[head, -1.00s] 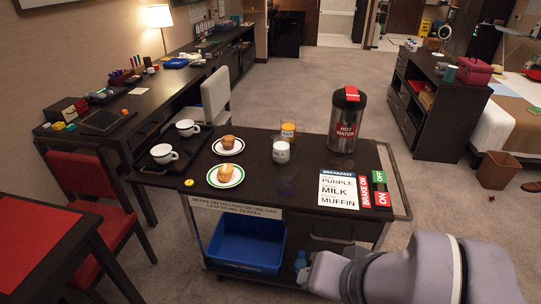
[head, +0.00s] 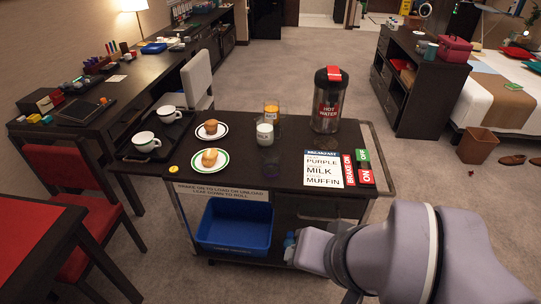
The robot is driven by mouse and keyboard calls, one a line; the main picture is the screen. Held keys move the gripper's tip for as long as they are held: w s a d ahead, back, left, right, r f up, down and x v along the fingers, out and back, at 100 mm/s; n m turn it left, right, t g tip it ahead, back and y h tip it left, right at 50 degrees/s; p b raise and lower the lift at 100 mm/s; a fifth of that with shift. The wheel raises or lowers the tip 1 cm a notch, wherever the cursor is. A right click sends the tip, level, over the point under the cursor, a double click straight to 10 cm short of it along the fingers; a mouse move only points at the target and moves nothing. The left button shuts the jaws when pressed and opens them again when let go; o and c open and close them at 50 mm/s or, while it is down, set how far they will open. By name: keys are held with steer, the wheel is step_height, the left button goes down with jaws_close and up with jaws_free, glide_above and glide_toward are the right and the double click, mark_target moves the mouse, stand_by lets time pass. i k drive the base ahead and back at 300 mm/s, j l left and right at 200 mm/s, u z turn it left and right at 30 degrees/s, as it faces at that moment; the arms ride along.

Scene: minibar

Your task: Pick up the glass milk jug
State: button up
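The glass milk jug (head: 265,135) stands upright on the dark cart top, near its middle. It is clear glass with white milk inside. A glass of orange juice (head: 271,112) stands just behind it, and a dark purple glass (head: 269,162) stands in front of it. My arm comes in from the lower right, with its end low beside the cart's front, below the top. The gripper fingers are not clearly visible there.
A blue bin (head: 236,226) sits on the lower shelf. A red chair (head: 75,170) stands left.

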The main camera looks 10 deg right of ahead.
mark_target(269, 133)
steer(key=i+j+u, duration=0.1)
steer(key=i+u, duration=0.15)
steer(key=i, duration=0.45)
steer(key=i+u, duration=0.3)
steer(key=i, duration=0.4)
